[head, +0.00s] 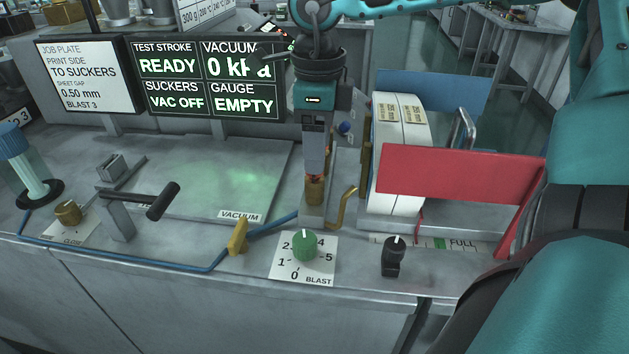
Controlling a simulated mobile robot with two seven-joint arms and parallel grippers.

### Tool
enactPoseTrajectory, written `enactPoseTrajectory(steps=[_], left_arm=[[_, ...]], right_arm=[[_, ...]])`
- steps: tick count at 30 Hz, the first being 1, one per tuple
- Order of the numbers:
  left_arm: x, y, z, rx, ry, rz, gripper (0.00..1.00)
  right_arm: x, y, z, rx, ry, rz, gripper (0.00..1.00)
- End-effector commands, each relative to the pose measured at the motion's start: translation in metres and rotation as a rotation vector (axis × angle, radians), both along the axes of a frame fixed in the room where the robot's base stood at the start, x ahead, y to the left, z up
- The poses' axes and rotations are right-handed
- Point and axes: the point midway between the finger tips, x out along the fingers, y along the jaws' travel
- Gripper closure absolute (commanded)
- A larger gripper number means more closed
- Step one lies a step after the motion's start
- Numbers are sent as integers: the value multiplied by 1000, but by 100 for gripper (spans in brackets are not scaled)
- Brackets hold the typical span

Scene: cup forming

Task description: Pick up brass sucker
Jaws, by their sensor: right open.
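A small brass cylinder, which looks like the brass sucker (315,191), stands upright on a grey block at the middle of the bench in the head view. My right gripper (314,174) points straight down over it, with its fingertips at the top of the brass piece. The gripper is open. Its fingers overlap in this view, so the gap between them and any contact with the brass are hidden. My left gripper is not in view.
A curved brass hook (346,207) stands just right of the sucker. Further right are white drums (411,150) and a red guard (455,180). A green BLAST knob (304,246) is in front. A black-handled lever (162,201) and bare plate (215,180) lie left.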

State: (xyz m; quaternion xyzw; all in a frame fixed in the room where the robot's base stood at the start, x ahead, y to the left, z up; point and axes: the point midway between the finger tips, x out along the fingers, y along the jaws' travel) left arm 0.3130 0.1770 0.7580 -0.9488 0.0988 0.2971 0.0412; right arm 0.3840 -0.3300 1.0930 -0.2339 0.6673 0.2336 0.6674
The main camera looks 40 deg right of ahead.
Motion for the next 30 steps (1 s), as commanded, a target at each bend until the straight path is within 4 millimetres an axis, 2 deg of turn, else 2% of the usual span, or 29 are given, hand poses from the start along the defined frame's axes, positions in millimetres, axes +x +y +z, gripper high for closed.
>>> enactPoseTrajectory(steps=[12,20,23,30], left_arm=[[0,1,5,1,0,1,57],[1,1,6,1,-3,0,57],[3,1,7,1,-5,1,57],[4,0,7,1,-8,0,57]], right_arm=[[-1,7,-47,0,1,-1,37],[0,7,-50,1,-1,-1,37],[-1,7,-50,1,-1,-1,44],[-1,7,-50,1,-1,-1,67]])
